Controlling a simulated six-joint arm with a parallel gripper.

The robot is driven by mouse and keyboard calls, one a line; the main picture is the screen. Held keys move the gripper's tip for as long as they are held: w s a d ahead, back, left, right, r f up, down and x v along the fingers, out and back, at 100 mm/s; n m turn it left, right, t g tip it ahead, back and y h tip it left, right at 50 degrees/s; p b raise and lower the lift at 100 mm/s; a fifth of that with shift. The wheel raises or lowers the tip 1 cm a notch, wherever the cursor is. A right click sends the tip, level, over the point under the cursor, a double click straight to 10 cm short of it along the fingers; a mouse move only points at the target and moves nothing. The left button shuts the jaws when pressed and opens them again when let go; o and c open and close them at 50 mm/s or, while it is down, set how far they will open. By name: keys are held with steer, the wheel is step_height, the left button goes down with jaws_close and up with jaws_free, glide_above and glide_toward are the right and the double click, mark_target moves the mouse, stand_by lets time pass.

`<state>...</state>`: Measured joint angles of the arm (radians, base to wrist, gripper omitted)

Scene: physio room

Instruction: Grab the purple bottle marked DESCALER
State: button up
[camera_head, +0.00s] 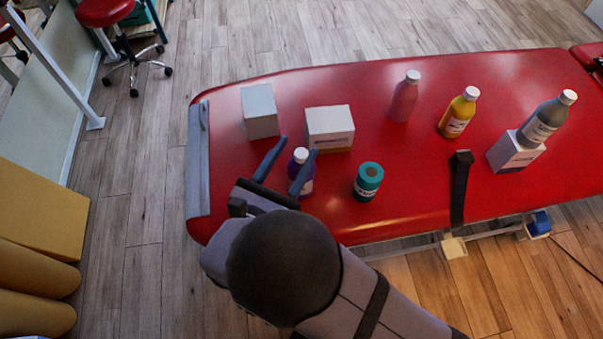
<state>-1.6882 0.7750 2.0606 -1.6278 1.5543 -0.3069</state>
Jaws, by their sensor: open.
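A purple bottle (306,187) with a white cap and a pale label stands on the red treatment table (250,210) near its front left. The label's words are too small to read. My gripper (296,146) is open, with one blue-grey finger to the left of the bottle and the other to its right. The bottle shows between the fingers. Its lower part is partly hidden by my gripper, and I cannot tell whether either finger touches it.
Two white boxes (260,111) (330,124) stand just behind the fingers. A teal roll (368,181) is close on the right.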

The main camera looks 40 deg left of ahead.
mark_target(298, 162)
step_height(298, 162, down, 5)
steer(key=shift+r, duration=0.1)
steer(key=shift+w+a+p, duration=0.15)
steer(key=shift+w+p, duration=0.2)
steer(key=shift+w, duration=0.75)
steer(key=shift+w+r+p, duration=0.15)
steer(key=shift+w+p, duration=0.2)
steer(key=shift+w, duration=0.2)
steer(key=shift+w+a+p, duration=0.2)
steer(key=shift+w+p, duration=0.1)
steer(key=shift+w, duration=0.7)
steer(key=shift+w+a+p, duration=0.2)
steer(key=shift+w+p, duration=0.1)
steer(key=shift+w, duration=0.7)
jaws_close()
steer(key=shift+r, duration=0.1)
